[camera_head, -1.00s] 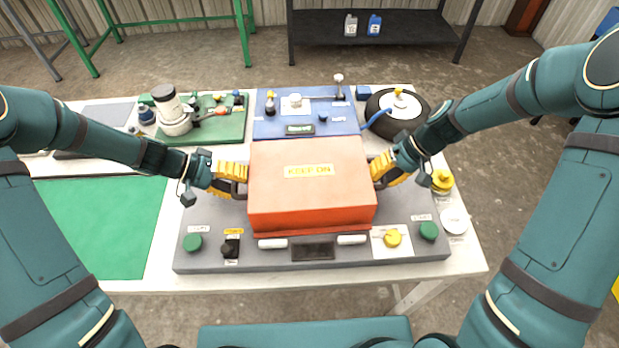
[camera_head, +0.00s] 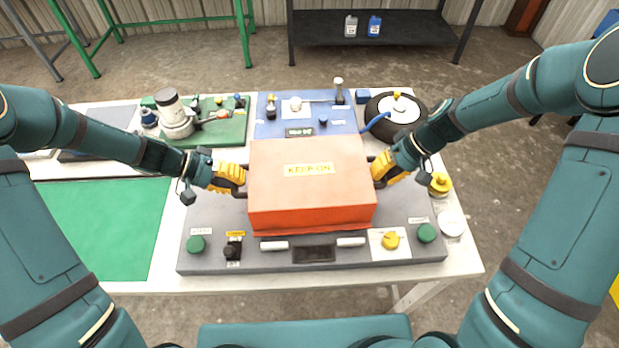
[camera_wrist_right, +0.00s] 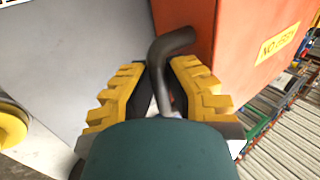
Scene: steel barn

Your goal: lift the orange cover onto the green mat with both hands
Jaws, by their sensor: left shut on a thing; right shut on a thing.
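The orange cover (camera_head: 310,208), a box with a yellow label on top, is over the middle of the grey base panel (camera_head: 215,225). It looks level and slightly raised off the panel; the gap is hard to see. My left gripper (camera_head: 241,180) is shut on the handle on its left side. My right gripper (camera_head: 379,172) is shut on the right handle. In the right wrist view, this bent grey handle (camera_wrist_right: 172,45) runs between the yellow fingers to the cover (camera_wrist_right: 240,35). The green mat (camera_head: 100,225) lies flat and bare on the table to the left.
Behind the cover is a blue board (camera_head: 300,115) with small fittings, and a green board (camera_head: 225,130) with a machine is further left. Yellow and green knobs and switches line the panel's front.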

